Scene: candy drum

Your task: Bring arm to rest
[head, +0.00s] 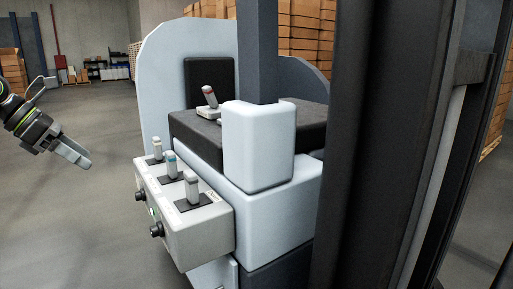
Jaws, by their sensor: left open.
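My left arm comes in at the left edge of the head view. Its gripper (78,155) is open and empty, held in free air to the left of a grey control box (205,226) and apart from it. The fingers point right and slightly down. My right gripper is not in view.
The control box carries several levers, one with a blue band (171,163), and black knobs on its front. A joystick (209,97) stands behind it. A dark upright post (375,150) blocks the right side. Stacked boxes (300,30) stand behind. The floor at left is clear.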

